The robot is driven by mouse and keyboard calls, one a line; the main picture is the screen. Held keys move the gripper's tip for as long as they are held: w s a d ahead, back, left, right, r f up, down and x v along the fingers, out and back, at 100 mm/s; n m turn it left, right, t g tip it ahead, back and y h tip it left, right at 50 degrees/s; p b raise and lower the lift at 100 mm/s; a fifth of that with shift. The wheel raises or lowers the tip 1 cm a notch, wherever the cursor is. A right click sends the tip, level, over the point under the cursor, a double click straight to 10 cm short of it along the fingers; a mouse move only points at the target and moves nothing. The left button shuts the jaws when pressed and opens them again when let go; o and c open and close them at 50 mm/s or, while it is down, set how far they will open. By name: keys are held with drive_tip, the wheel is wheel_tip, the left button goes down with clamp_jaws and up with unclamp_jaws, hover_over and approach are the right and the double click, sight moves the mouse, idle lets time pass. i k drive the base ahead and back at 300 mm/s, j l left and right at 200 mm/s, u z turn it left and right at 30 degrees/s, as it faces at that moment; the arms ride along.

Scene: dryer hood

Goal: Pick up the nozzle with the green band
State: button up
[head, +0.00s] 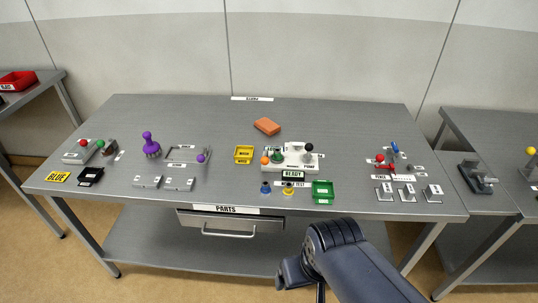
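A small dark green, cone-like piece (277,155) stands at the white station marked READY, right of the table's middle. It may be the nozzle with the green band, but it is too small to make out a band. A blue-topped piece (265,188) and a yellow-topped piece (288,189) stand in front of the station. My arm rises from the bottom edge, in front of the table and apart from these pieces. My gripper's fingers do not show.
A purple-handled tool (151,144) stands left; red and blue levers (388,158) stand right. The drawer (229,224) is below. The table's back left is clear.

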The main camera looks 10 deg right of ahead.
sight(277, 156)
drive_tip(key=i+j+z, duration=0.1)
drive_tip(key=i+j, duration=0.8)
